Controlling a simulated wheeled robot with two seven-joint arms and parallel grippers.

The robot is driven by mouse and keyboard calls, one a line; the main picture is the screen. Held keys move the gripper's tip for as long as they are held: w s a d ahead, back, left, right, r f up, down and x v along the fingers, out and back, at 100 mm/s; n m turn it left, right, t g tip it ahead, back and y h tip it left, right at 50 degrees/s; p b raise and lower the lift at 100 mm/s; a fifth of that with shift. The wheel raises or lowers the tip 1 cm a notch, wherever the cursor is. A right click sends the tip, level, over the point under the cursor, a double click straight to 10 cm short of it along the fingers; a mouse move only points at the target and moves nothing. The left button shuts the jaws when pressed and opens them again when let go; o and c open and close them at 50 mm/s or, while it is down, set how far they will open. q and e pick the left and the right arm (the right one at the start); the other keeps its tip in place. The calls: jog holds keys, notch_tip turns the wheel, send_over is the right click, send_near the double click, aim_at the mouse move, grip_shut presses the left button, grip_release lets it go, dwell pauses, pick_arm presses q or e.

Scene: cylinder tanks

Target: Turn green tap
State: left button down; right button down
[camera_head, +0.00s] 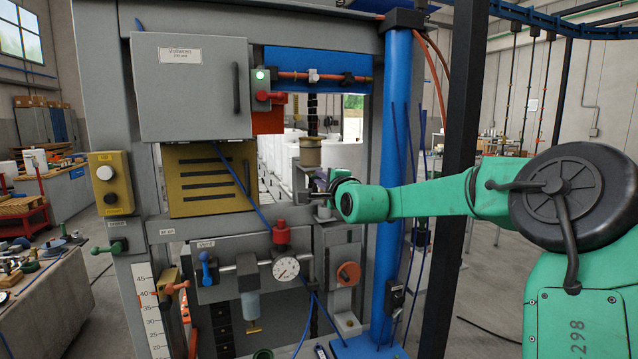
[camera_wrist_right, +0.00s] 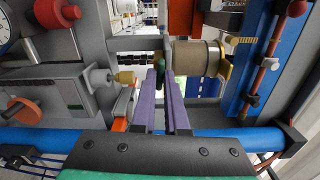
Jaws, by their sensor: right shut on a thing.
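My right gripper (camera_head: 318,193) reaches in from the right to the middle of the grey rig, just below a tan spool-like cylinder. In the right wrist view its two purple fingers (camera_wrist_right: 165,82) are close together on the small dark and green handle of the green tap (camera_wrist_right: 161,66). Only a little of the tap shows past the fingertips, and its turn angle cannot be told. In the head view the gripper and wrist hide the tap. My left gripper is not in view.
The tan cylinder (camera_wrist_right: 198,58) is close beside the fingers. A blue upright pipe (camera_head: 391,130) stands close to my right forearm. A pressure gauge (camera_head: 286,267), a red knob (camera_head: 281,235) and an orange knob (camera_head: 348,273) sit below the gripper. A grey cabinet (camera_head: 190,88) is upper left.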

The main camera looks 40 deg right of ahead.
jog(key=c, duration=1.1)
grip_release()
jog(key=v, duration=0.5)
jog(key=shift+b, duration=0.3)
